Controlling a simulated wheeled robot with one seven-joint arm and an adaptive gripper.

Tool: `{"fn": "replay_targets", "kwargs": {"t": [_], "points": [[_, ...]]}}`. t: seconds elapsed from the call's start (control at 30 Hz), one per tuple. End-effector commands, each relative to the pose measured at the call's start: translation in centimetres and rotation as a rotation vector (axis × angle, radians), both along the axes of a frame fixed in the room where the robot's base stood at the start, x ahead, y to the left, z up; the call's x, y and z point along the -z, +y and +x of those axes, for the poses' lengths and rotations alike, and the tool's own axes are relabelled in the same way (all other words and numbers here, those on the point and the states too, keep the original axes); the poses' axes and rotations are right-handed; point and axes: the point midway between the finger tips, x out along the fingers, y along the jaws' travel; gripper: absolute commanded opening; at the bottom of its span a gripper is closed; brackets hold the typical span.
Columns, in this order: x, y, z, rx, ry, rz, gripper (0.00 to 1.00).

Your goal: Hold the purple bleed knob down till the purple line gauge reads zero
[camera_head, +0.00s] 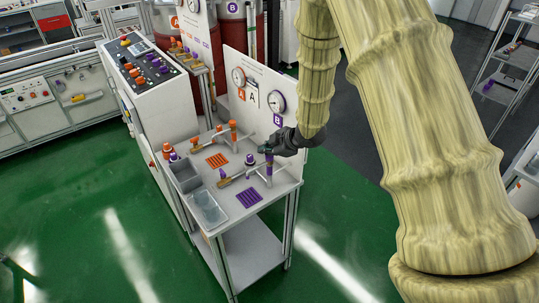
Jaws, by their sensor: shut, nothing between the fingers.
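The purple line gauge (277,103), a round white dial with a dark rim above a purple B tag, is on the white back panel. Its needle is too small to read. A purple-banded upright pipe (268,170) stands on the bench below it. My gripper (265,150) is shut and empty, its fingertips at the top of this pipe. The pipe top is covered by the fingers, so I cannot tell whether they touch or press a knob there. A small purple knob-like piece (250,159) stands just left of the fingertips.
The orange gauge (238,77) is left on the panel. A control console (150,75) stands behind left. Green floor in front is clear.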

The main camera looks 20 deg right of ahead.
Motion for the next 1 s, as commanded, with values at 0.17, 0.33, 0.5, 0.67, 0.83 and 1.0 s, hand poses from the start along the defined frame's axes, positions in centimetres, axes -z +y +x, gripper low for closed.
{"fn": "replay_targets", "kwargs": {"t": [0.17,0.33,0.5,0.67,0.83,1.0], "points": [[-0.6,0.0,0.0,-0.001,0.001,0.0,0.0],[-1.4,0.0,0.0,0.0,0.0,0.0,0.0],[-1.9,0.0,0.0,0.0,0.0,0.0,0.0],[-1.9,0.0,0.0,0.0,0.0,0.0,0.0],[-1.9,0.0,0.0,0.0,0.0,0.0,0.0],[-2.8,0.0,0.0,0.0,0.0,0.0,0.0]]}}
